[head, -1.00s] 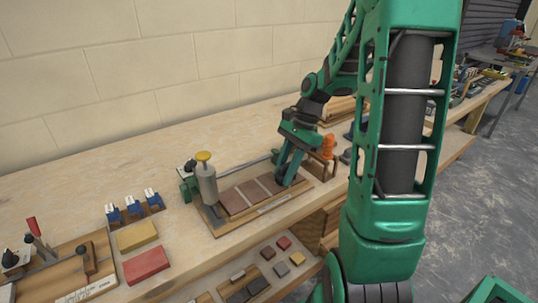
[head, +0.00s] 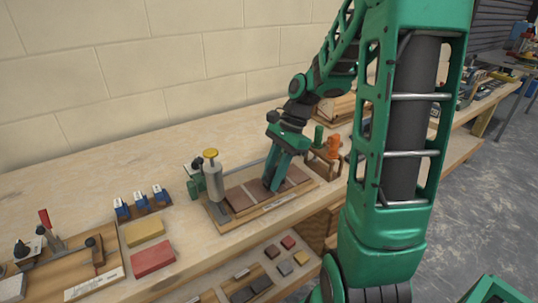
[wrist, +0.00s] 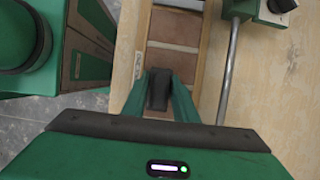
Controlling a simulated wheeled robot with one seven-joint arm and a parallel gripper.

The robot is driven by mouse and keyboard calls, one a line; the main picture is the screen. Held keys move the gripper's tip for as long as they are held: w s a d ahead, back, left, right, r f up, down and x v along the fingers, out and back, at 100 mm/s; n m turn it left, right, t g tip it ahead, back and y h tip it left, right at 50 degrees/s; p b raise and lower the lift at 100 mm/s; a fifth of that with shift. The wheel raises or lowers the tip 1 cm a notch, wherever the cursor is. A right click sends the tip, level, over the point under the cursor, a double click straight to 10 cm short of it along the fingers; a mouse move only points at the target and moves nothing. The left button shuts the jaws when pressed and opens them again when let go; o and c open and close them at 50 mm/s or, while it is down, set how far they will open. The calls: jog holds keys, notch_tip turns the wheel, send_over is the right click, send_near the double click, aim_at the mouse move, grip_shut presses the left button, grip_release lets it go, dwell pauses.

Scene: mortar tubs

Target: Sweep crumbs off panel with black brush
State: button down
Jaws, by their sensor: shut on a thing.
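The panel (head: 240,199) is a row of brown tiles in a wooden frame on the bench. It also runs up the middle of the wrist view (wrist: 178,24). My gripper (head: 271,186) points down over the middle of the panel. In the wrist view, its green fingers (wrist: 158,92) are closed around a dark block-shaped thing (wrist: 158,88), which looks like the black brush. The brush's lower end is hidden, so I cannot tell whether it touches the tiles. I cannot make out crumbs.
A grey cylinder with a yellow knob (head: 213,176) stands at the panel's left end. A metal rod runs behind the panel. A rack with orange (head: 333,146) and green handles stands at right. Yellow (head: 143,232) and red (head: 152,257) blocks lie at left.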

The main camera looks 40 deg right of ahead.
aim_at(268, 171)
jog(key=shift+d+r, duration=0.15)
jog(key=shift+r, duration=3.45)
